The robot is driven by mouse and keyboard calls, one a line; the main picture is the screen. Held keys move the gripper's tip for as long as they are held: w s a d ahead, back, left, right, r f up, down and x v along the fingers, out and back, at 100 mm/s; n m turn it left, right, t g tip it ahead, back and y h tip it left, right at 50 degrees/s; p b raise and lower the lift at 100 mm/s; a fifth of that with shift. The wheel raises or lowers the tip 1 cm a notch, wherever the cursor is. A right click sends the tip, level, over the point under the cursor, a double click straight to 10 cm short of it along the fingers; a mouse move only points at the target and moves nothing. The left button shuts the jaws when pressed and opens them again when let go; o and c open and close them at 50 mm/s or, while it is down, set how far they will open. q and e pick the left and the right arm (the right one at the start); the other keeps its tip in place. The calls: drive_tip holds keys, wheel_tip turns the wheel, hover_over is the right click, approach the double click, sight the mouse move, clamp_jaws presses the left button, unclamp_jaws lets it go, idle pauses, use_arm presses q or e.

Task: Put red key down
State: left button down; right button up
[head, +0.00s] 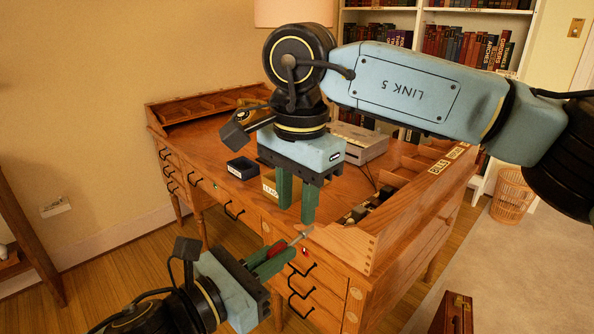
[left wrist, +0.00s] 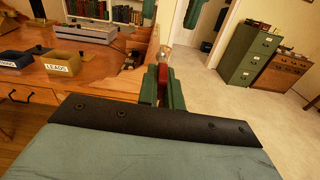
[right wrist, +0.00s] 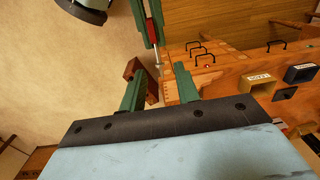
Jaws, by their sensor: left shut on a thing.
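The red key (head: 278,248) is a red-handled tool with a thin metal shaft. My left gripper (head: 272,256) is shut on its red handle, in front of the desk's drawer side, with the shaft pointing up and right. The red handle also shows between the green fingers in the left wrist view (left wrist: 163,77) and at the top of the right wrist view (right wrist: 151,30). My right gripper (head: 296,208) is open and empty, just above the key's shaft, fingers pointing down. The fingers hide part of the handle.
The wooden desk (head: 225,205) has drawers and raised compartments at its right edge. On it stand a yellow LEADS bin (head: 268,188), a dark blue bin (head: 241,168) and a grey device (head: 360,141). A wastebasket (head: 511,196) and wooden box (head: 454,314) stand on the floor.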

drive_tip(key=shift+w+a+f, duration=0.1)
drive_tip(key=shift+a+f, duration=0.05)
drive_tip(key=shift+f, duration=3.05)
clamp_jaws()
use_arm(q)
drive_tip(key=c, duration=1.5)
unclamp_jaws()
